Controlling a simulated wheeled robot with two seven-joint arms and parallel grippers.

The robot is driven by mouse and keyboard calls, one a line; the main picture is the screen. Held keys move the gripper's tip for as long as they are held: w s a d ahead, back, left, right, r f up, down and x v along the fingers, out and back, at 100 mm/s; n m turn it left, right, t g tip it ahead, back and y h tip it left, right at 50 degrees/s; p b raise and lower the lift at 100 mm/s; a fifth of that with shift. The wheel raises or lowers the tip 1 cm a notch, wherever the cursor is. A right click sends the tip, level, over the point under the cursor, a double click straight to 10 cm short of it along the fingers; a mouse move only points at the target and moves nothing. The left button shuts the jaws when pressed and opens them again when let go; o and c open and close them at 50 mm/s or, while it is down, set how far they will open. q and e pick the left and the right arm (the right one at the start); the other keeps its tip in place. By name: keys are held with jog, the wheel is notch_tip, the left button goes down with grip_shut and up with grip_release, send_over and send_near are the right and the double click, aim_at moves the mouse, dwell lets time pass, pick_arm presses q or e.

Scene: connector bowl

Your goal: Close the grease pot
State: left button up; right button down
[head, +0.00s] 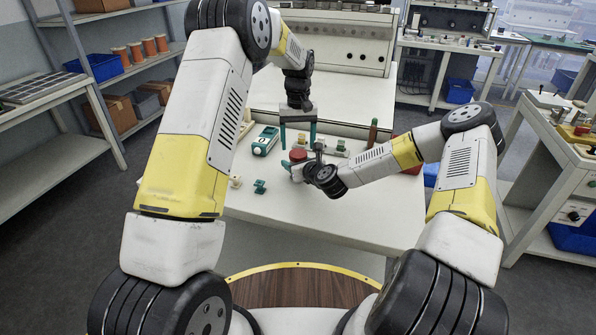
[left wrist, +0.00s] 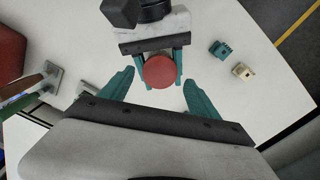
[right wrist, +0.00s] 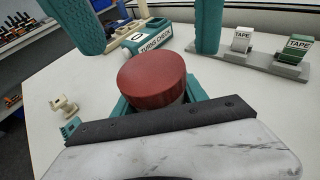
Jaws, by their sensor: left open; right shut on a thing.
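The grease pot shows as a round red lid (head: 298,154) over a pale body, most of it hidden. In the right wrist view the red lid (right wrist: 152,78) sits on top, and I cannot tell whether it is fully seated. My right gripper (head: 295,168) is shut on the pot's body, with teal fingers on either side below the lid. My left gripper (head: 298,141) points down just above the pot and is open. In the left wrist view the lid (left wrist: 160,71) lies between and slightly beyond the left fingers, apart from them.
A teal tester labelled TURBO CHECK (right wrist: 150,42) stands behind the pot. A grey stand (right wrist: 270,64) holds tape pieces. A teal connector (left wrist: 221,49) and a cream connector (left wrist: 242,71) lie on the white table (head: 330,210).

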aim_at(298, 153)
pick_arm(q)
jog(key=shift+f, duration=1.7)
jog(key=c, duration=1.5)
jog(key=o, duration=1.7)
jog(key=shift+c, duration=0.2)
notch_tip(298, 153, up, 12)
